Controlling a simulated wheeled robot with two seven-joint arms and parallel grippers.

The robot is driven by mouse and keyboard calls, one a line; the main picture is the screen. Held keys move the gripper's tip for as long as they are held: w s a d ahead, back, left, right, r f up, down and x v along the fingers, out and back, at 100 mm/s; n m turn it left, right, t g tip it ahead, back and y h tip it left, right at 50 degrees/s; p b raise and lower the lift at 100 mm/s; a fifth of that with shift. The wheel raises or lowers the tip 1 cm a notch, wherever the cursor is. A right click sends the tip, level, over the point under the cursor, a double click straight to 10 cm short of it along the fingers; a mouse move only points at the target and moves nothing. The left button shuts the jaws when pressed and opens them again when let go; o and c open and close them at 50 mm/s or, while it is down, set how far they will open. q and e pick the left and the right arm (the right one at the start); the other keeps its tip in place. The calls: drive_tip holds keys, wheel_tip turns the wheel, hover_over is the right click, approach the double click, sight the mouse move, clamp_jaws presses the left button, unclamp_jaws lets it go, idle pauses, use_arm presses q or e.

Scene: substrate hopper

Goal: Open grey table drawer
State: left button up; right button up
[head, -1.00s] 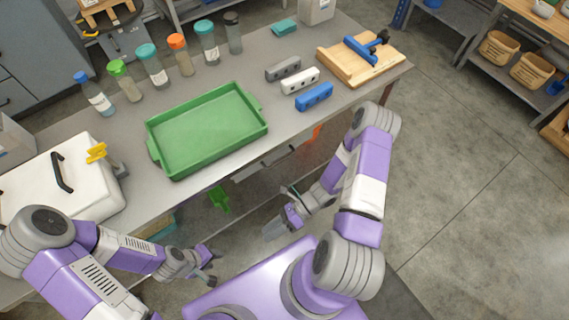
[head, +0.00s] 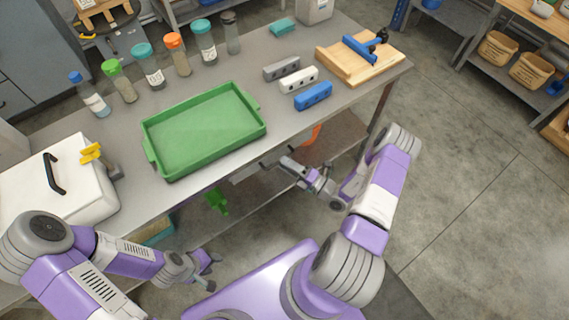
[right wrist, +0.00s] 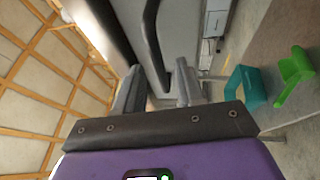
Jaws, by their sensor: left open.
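The grey drawer front (right wrist: 186,35) fills the upper middle of the right wrist view. A long black handle (right wrist: 151,40) runs along it. In the head view the drawer (head: 246,172) shows as a narrow strip under the table's front edge, mostly hidden by the table. My right gripper (right wrist: 158,90) is open, with its fingers apart and the handle's end between or just beyond them; contact cannot be told. In the head view my right gripper (head: 287,167) is at the table's front edge. My left gripper (head: 212,271) is open and empty, low in front of the table.
A green tray (head: 205,130) lies on the table (head: 330,108) near the front edge. Several bottles stand behind it. A white lidded box (head: 55,185) is at the left. On the lower shelf are a green object (head: 216,201) and a teal bin (right wrist: 247,87). Floor at the right is clear.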

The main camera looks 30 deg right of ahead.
drive_tip(key=shift+w+a+r, duration=0.1)
drive_tip(key=shift+w+a, duration=0.2)
drive_tip(key=shift+w, duration=0.2)
drive_tip(key=shift+c, duration=0.2)
clamp_jaws()
